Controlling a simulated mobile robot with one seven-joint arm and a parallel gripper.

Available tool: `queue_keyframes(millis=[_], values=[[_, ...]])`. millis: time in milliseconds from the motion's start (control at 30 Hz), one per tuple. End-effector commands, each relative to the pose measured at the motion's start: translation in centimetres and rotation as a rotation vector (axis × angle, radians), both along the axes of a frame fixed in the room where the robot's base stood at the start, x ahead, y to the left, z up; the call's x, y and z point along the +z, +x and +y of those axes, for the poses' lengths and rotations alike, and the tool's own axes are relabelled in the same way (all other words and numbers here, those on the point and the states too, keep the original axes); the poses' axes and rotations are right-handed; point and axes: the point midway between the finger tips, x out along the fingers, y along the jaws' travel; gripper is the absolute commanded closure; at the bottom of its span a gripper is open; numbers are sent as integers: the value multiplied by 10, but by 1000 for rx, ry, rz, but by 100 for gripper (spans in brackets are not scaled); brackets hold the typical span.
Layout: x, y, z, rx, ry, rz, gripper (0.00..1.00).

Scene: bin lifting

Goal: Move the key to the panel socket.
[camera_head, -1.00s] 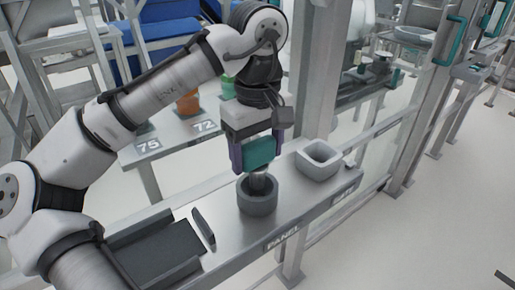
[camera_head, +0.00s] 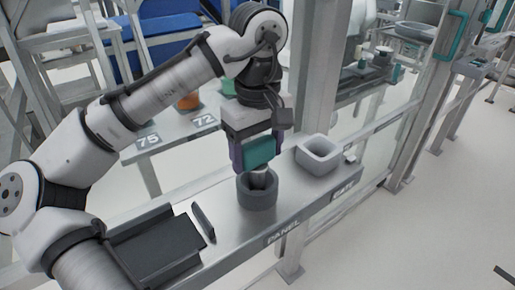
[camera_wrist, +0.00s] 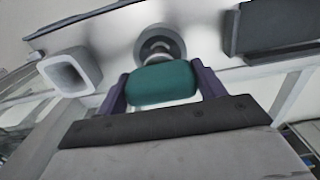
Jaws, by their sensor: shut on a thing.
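The key has a teal block handle (camera_head: 260,150) and a short metal shaft (camera_head: 260,173) pointing down. My gripper (camera_head: 257,153) is shut on the handle, with a purple finger on each side. The panel socket, a round dark grey cup (camera_head: 257,195), stands on the bench at the PANEL label, directly under the key. The shaft's lower end overlaps the socket's mouth; how deep it reaches is unclear. In the wrist view the teal handle (camera_wrist: 162,83) is between the fingers, and the socket's round rim (camera_wrist: 160,34) shows beyond it, partly hidden.
A light grey square cup (camera_head: 318,156) stands on the bench to the right of the socket. A dark tray (camera_head: 155,248) and a thin dark upright piece (camera_head: 204,223) are to the left. A metal post (camera_head: 311,70) rises behind. A table labelled 72 and 75 (camera_head: 175,142) is behind.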

Motion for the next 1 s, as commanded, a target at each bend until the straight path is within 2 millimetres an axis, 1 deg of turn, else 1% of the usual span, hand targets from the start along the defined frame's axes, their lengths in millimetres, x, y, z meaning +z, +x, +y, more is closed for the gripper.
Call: queue_keyframes(millis=[1000], values=[[-20,0,0,1,0,-1,60]])
